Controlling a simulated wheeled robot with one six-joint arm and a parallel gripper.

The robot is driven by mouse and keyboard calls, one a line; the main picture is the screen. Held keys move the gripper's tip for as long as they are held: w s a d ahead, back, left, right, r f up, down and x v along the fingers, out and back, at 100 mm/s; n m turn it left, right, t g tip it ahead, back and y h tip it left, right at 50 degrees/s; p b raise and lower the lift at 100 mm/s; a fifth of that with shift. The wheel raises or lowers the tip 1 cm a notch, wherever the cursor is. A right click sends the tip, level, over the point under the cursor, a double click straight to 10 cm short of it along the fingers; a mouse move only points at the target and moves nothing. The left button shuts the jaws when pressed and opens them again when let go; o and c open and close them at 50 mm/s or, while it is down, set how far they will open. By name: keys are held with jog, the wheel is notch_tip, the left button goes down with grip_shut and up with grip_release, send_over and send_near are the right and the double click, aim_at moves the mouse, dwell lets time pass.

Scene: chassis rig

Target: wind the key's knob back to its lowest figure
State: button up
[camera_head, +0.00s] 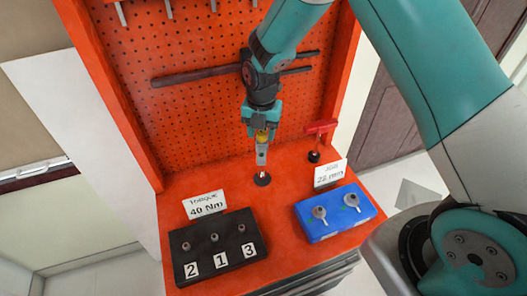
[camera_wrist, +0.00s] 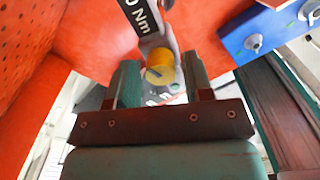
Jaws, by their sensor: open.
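The key (camera_head: 262,157) is a grey upright piece with a yellow knob (camera_head: 262,136) on top. It stands in a round black base (camera_head: 262,179) on the orange bench. My gripper (camera_head: 261,127) is above it, pointing down, at the knob's height. In the wrist view the yellow knob (camera_wrist: 160,68) sits between my two green fingers, which are open with a gap on each side. The key's dark face (camera_wrist: 141,15) there shows part of a reading ending in "0 Nm"; the rest of the figure is cut off. Any marks on the knob are too small to read.
A blue tray (camera_head: 326,228) with two sockets and a "22 mm" card (camera_head: 331,173) lie right. A red T-handle (camera_head: 321,127) and an orange pegboard (camera_head: 200,110) stand behind.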

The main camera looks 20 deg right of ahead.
jog(key=m, duration=1.1)
jog(key=shift+c, duration=0.5)
jog(key=c, duration=0.5)
